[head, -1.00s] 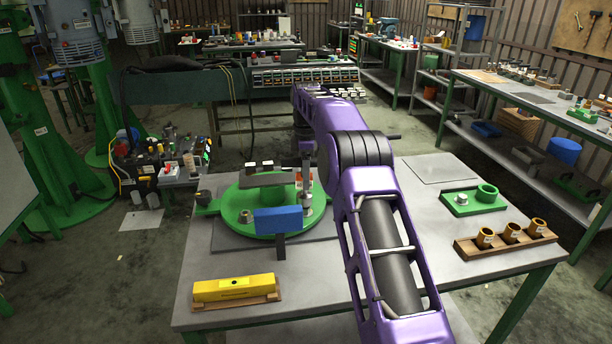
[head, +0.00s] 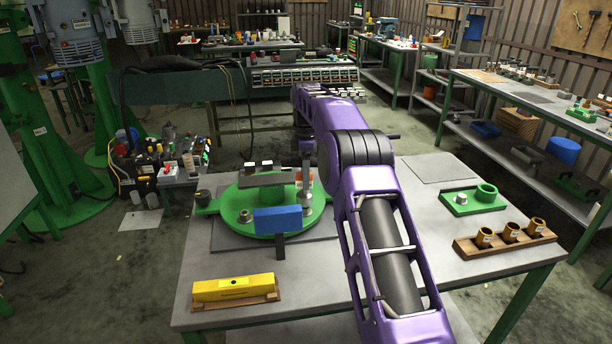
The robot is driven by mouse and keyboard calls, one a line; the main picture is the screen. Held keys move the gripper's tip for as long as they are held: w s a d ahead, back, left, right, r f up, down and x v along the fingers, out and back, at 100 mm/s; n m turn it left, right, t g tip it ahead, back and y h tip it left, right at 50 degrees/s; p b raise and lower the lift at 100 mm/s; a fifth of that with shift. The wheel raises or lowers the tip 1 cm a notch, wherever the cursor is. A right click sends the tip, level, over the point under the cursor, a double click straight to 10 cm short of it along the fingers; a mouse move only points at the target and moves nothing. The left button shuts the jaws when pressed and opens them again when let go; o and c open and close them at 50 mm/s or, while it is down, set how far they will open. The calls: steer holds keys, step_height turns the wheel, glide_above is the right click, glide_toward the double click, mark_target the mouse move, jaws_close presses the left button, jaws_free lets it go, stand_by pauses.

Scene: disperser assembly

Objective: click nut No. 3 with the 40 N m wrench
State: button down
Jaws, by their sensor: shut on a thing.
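My gripper (head: 305,172) points down over the right part of the round green disc (head: 232,224), partly hidden by my purple arm. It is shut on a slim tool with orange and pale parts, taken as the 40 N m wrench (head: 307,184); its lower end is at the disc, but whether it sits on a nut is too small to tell. One nut (head: 245,216) shows on the disc at the left. Other nuts are hidden or too small, and no number is legible.
A blue block (head: 278,219) on a dark stem stands at the disc's front. A yellow box (head: 234,288) lies at the table's front left. A green fixture (head: 474,199) and a wooden rack (head: 506,240) with three brass-coloured cups are at the right.

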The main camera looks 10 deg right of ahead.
mark_target(304, 209)
steer(key=shift+f, duration=0.15)
steer(key=shift+f+b, duration=0.3)
steer(key=shift+f, duration=0.75)
steer(key=shift+f, duration=0.35)
